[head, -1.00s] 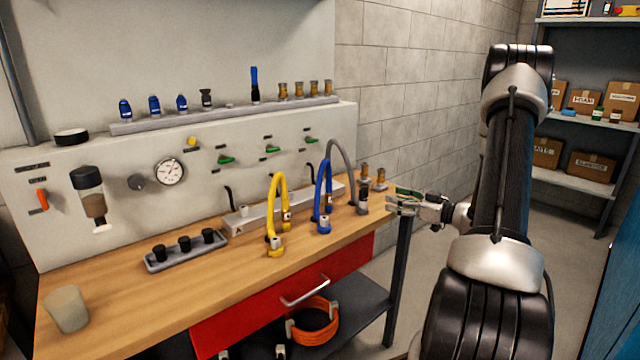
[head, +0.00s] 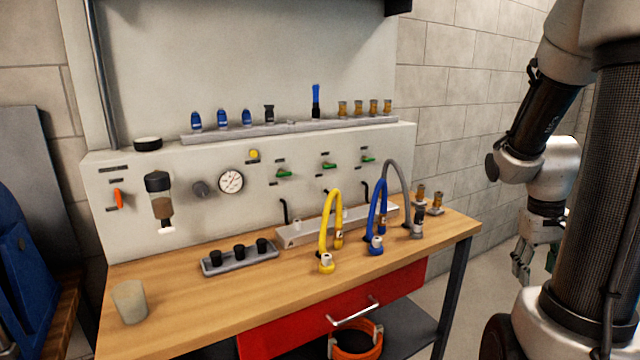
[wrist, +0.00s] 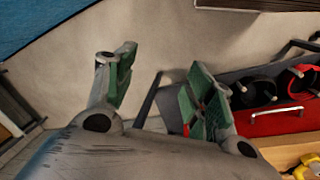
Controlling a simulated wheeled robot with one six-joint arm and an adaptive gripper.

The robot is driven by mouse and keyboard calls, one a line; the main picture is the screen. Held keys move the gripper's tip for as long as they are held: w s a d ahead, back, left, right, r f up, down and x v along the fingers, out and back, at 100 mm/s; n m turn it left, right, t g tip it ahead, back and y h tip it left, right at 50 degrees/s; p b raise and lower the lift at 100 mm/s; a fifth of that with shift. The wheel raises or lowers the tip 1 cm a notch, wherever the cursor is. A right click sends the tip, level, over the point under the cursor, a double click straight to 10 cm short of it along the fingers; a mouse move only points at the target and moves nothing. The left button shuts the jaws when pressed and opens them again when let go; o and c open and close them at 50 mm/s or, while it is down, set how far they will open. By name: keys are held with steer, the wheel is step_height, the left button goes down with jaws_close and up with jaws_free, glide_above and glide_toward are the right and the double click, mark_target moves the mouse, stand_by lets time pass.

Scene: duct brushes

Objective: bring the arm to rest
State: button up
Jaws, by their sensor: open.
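My gripper (head: 522,262) hangs at the right of the head view, to the right of the workbench and apart from it, partly hidden behind my own arm. In the wrist view my gripper (wrist: 160,95) shows its green-padded fingers spread wide with nothing between them. My arm is folded at the right side of the head view.
The wooden workbench (head: 215,308) holds yellow (head: 326,228), blue (head: 376,215) and grey (head: 403,180) hoses, a grey rack (head: 240,258) with black caps and a cup (head: 130,301). A red drawer (head: 300,325) is below. Floor right of the bench is clear.

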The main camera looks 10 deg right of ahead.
steer(key=s+a+r+n+t+y, duration=0.1)
steer(key=s+a+r+t, duration=0.1)
steer(key=a+r, duration=0.4)
steer(key=s+a+r+n+t+y, duration=0.1)
steer(key=s+a+r+n+t, duration=0.1)
steer(key=a+r, duration=0.5)
steer(key=a, duration=0.5)
steer(key=shift+r+t, duration=0.3)
steer(key=shift+t, duration=0.1)
steer(key=shift+o, duration=0.3)
